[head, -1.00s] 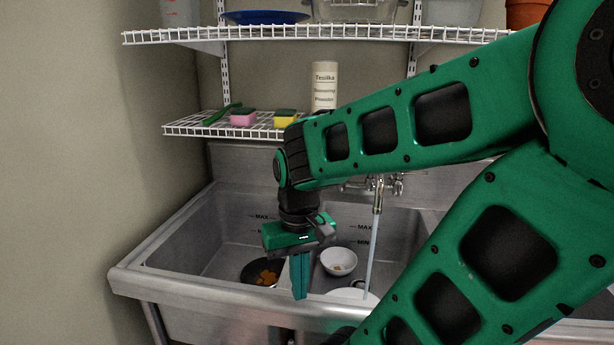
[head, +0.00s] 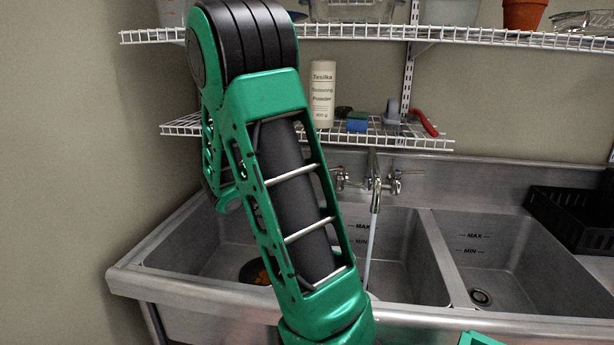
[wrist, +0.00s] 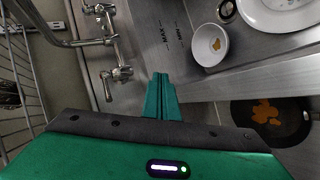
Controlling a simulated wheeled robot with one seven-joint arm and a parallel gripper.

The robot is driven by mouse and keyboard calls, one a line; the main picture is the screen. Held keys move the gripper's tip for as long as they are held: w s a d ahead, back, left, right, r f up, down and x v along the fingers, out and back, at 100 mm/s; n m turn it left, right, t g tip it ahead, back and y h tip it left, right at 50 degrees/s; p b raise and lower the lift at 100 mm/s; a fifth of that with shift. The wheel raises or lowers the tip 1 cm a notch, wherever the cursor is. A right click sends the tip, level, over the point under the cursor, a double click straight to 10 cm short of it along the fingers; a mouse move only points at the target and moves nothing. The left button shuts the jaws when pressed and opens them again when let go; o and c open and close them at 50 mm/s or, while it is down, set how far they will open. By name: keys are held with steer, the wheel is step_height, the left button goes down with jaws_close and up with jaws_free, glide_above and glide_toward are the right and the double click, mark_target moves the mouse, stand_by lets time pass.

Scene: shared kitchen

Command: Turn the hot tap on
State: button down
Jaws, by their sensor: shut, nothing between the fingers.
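The wall tap (head: 375,188) stands at the back of the sink, with a left handle (head: 340,178) and a right handle (head: 396,183). A thin stream of water falls from its spout in the head view. Hot and cold marks are too small to read surely. In the head view my arm hides the gripper.
The steel sink (head: 440,316) has a divider between basins. A white bowl (wrist: 209,45), a plate (wrist: 282,12) and a dark pan (wrist: 285,118) with orange scraps lie in it. A wire shelf (head: 400,140) hangs above the tap. A black rack (head: 565,220) stands right.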

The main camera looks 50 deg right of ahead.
steer(key=w+d+r+n+t+h, duration=0.25)
steer(key=w+r+n+h, duration=0.3)
steer(key=w, duration=0.55)
steer(key=s+d, duration=0.2)
steer(key=d, duration=0.6)
steer(key=shift+s+d+n+t, duration=0.35)
steer(key=shift+t, duration=0.1)
steer(key=s, duration=0.1)
steer(key=s+a, duration=0.1)
steer(key=s, duration=0.1)
steer(key=shift+s, duration=0.1)
